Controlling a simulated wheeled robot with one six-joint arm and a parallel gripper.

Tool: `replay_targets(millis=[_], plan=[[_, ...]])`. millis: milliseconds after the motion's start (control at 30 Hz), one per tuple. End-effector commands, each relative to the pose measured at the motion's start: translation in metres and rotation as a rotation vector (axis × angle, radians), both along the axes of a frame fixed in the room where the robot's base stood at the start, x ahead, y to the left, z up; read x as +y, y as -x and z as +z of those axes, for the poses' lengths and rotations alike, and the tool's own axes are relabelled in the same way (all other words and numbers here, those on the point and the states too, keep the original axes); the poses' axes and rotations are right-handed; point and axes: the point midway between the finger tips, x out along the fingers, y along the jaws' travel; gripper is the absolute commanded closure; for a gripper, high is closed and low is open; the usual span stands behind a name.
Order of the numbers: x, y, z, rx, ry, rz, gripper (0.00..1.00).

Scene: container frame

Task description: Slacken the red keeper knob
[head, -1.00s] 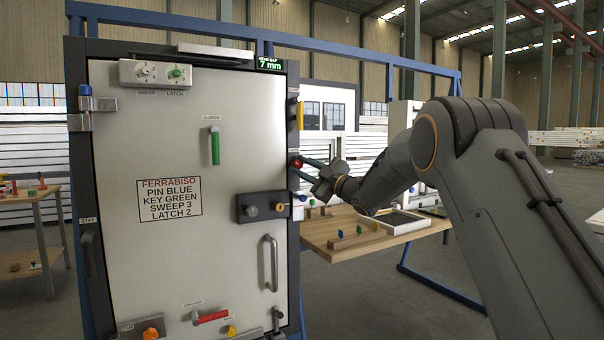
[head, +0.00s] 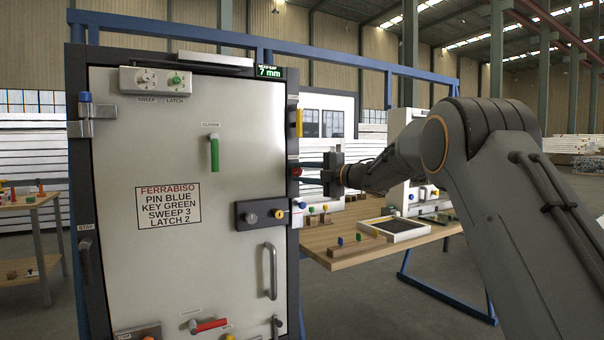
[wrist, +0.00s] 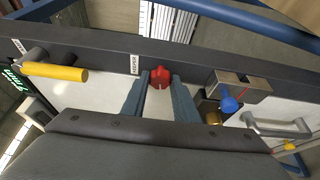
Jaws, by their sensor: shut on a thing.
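The red keeper knob (wrist: 160,77) sits on the dark right-hand frame post of the door unit. In the head view the knob (head: 296,171) is a small red spot at the post's edge. My gripper (wrist: 159,80) reaches it from the right, with its two blue-grey fingers on either side of the knob, shut on it. In the head view my gripper (head: 303,171) is small, and the contact is hard to make out. A label beside the knob seems to read "KEEPER".
A yellow handle (wrist: 55,71) and a blue-knobbed latch (wrist: 229,103) flank the knob on the same post. The door (head: 170,265) carries a green handle (head: 214,153) and a grey pull (head: 270,270). A wooden table (head: 345,257) with small parts stands at right, below my arm.

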Motion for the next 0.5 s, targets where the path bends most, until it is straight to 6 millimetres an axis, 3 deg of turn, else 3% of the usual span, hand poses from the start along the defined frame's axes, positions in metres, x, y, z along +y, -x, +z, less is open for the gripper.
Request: replay_targets(millis=[500], plan=[[-0.0001, -0.0003, -0.0001, -0.024, 0.036, -0.001, 0.96]])
